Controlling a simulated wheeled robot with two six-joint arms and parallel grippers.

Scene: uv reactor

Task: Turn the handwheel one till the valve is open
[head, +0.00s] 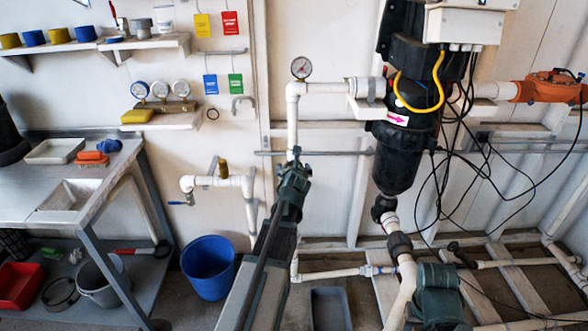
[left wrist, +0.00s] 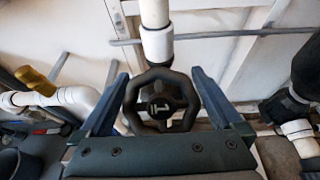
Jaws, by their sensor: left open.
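The handwheel (left wrist: 161,106) is a dark, roughly octagonal ring with a light mark on its hub that looks like a "1" on its side. In the left wrist view it sits below a white vertical pipe (left wrist: 157,38). My left gripper (left wrist: 158,78) is open, with one blue-grey finger on each side of the wheel. I cannot tell whether the fingers touch the rim. In the head view my left gripper (head: 293,180) is at the white pipe below the pressure gauge (head: 301,67) and hides most of the wheel. My right gripper is not in view.
The black reactor housing (head: 397,158) with loose black cables stands to the right. A side pipe with a yellow-handled valve (head: 223,169) is at the left. A blue bucket (head: 208,267) and grey tub (head: 330,309) are on the floor. A metal bench (head: 112,170) stands far left.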

